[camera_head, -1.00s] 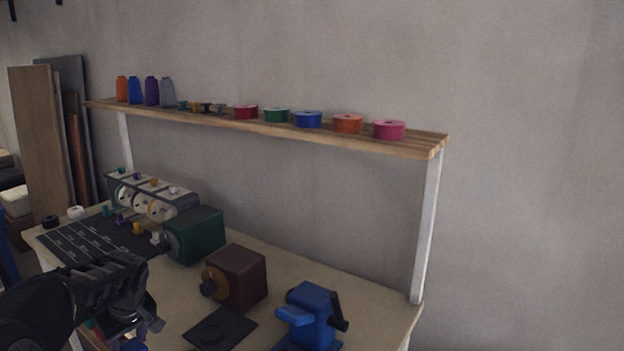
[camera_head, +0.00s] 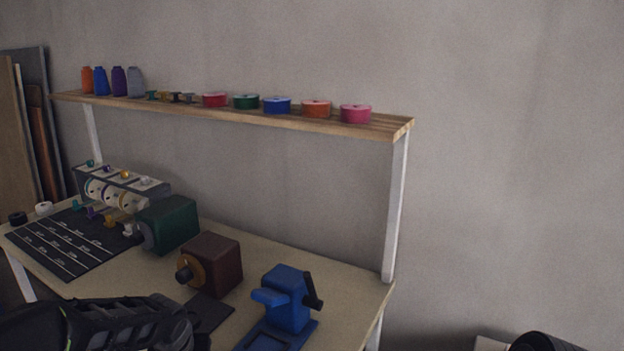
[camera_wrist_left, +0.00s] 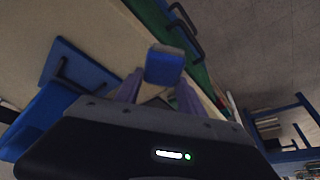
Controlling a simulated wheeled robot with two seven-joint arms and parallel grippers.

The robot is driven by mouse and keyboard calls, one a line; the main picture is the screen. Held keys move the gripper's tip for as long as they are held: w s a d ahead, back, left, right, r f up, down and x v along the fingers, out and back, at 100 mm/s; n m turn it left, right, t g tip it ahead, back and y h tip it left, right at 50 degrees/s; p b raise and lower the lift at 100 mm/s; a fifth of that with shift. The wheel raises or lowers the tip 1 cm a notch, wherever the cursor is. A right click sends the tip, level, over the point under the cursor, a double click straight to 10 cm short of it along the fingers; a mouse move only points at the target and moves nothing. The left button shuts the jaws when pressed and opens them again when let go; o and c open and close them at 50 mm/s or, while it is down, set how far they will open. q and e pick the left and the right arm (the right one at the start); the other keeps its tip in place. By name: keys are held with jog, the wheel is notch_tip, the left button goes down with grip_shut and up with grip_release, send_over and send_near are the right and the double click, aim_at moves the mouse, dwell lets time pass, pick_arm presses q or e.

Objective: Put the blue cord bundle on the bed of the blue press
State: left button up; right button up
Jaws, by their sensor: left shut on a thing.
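The blue press (camera_head: 290,300) stands near the right front of the table, with a black handle on its right side. Its flat blue bed (camera_head: 268,338) extends toward me and is cut by the lower picture edge. My left gripper shows in the left wrist view (camera_wrist_left: 160,88), shut on a blue block-like piece (camera_wrist_left: 165,66), which I take for the blue cord bundle. In the head view my left arm crosses the lower left, left of the press; the fingertips and bundle cannot be made out there. My right gripper is not in view.
A dark red box-shaped machine (camera_head: 213,264) and a dark flat plate (camera_head: 212,312) stand left of the press. A green machine (camera_head: 168,224) and a black mat (camera_head: 68,245) are farther left. A shelf (camera_head: 230,108) with spools spans the back. Tabletop right of the press is bare.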

pick_arm(q)
jog(key=shift+m+h, duration=0.5)
jog(key=shift+m, duration=0.4)
jog(key=d, duration=0.2)
jog(key=s+d, duration=0.1)
jog(key=d, duration=0.4)
jog(key=shift+s+r, duration=0.35)
jog(key=shift+s, duration=0.05)
jog(key=shift+w+d+r, duration=0.1)
